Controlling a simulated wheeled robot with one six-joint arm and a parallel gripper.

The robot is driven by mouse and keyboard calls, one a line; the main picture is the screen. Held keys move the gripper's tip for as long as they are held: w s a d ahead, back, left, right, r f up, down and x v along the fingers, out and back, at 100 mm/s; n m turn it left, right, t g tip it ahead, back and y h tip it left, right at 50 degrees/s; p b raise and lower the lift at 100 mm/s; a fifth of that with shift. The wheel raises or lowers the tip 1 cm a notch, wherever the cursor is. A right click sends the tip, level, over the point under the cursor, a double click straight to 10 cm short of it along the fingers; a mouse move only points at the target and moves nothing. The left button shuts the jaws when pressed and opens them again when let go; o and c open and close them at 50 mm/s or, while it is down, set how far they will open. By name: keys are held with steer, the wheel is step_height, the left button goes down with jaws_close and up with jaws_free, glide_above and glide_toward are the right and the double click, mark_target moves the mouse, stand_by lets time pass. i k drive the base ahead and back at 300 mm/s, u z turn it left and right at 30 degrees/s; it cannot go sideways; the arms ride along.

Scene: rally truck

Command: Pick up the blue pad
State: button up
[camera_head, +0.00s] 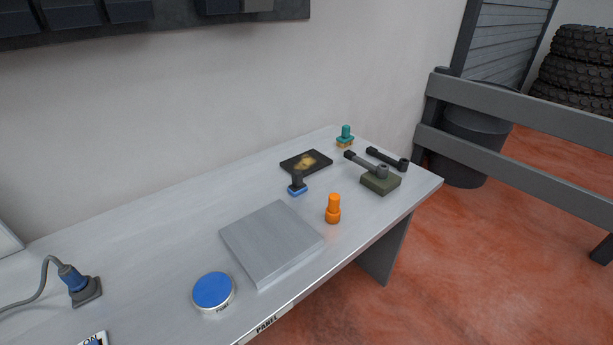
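A small tool with a black upright handle and a flat blue pad (298,190) at its base stands on the grey table, behind the grey square plate. A round tin with a flat blue top (213,290) stands nearer, left of the plate; its side lettering is too small to read surely. Either blue thing could fit the name. Both stand free on the table. My gripper is not in view.
The grey plate (270,242) lies mid-table (150,235). An orange fitting (333,209), dark tray (306,162), teal-topped piece (345,136), olive block (380,181) and black wrench-like tool (388,159) stand around the right end. A corded blue plug (76,282) is left. A railing (520,107) stands right.

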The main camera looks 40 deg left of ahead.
mark_target(298, 186)
steer(key=u, duration=0.35)
steer(key=i, duration=1.15)
steer(key=u, duration=1.55)
steer(key=i, duration=0.75)
steer(key=u, duration=0.9)
